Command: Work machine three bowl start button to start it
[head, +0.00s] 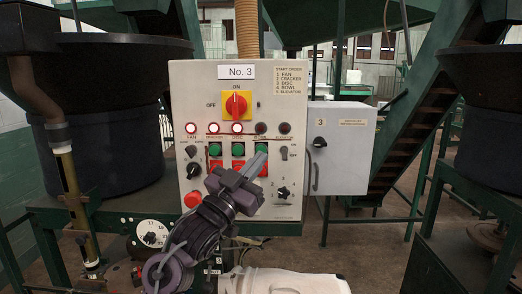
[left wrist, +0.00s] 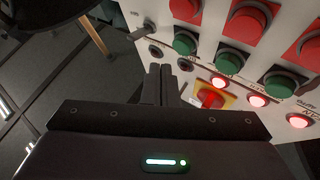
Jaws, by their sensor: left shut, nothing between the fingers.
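The light grey control panel (head: 180,90) labelled No. 3 stands upright ahead. Its FAN, CRACKER and DISC lamps (head: 237,128) glow red; the BOWL lamp (head: 261,128) and the ELEVATOR lamp look dark. The green bowl start button (head: 262,149) is below the BOWL lamp, partly covered by my left gripper (head: 261,158). In the left wrist view the panel is turned round, with the green bowl button (left wrist: 185,42) beyond the fingertips. My left gripper (left wrist: 164,68) is shut and empty, fingers toward the panel. Contact with the button cannot be told. My right gripper is not in view.
The other green buttons (head: 215,149) have red buttons below. A yellow-backed red rotary switch (head: 236,104) is above the lamps. A grey box (head: 341,150) adjoins the panel on the right. Large dark tubs (head: 95,150) and green framing flank it.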

